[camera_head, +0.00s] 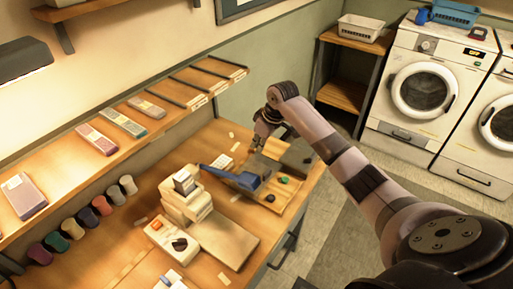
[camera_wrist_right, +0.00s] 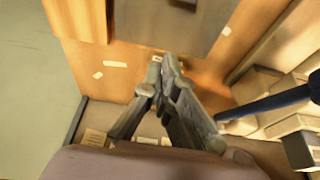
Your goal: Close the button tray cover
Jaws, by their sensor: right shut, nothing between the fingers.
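The button tray (camera_head: 284,205) is a shallow light-wood tray on the workbench, with a few dark and green buttons in it. A blue part (camera_head: 236,177), seemingly the tray cover, stands tilted up along its left side. A dark blue bar (camera_wrist_right: 270,104) at the right of the wrist view looks like the same part. My right gripper (camera_head: 258,142) is shut and empty above the bench, beyond the blue part and apart from it in the head view. In the wrist view its fingertips (camera_wrist_right: 164,62) are together over bare wood. My left gripper is not in view.
A white machine (camera_head: 187,200) and a white-and-orange box (camera_head: 167,236) stand left of the tray. A dark grey block (camera_head: 298,155) lies beyond it. Several thread spools (camera_head: 87,216) line the wall under a wooden shelf (camera_head: 155,122). Washing machines (camera_head: 425,90) stand at the back right.

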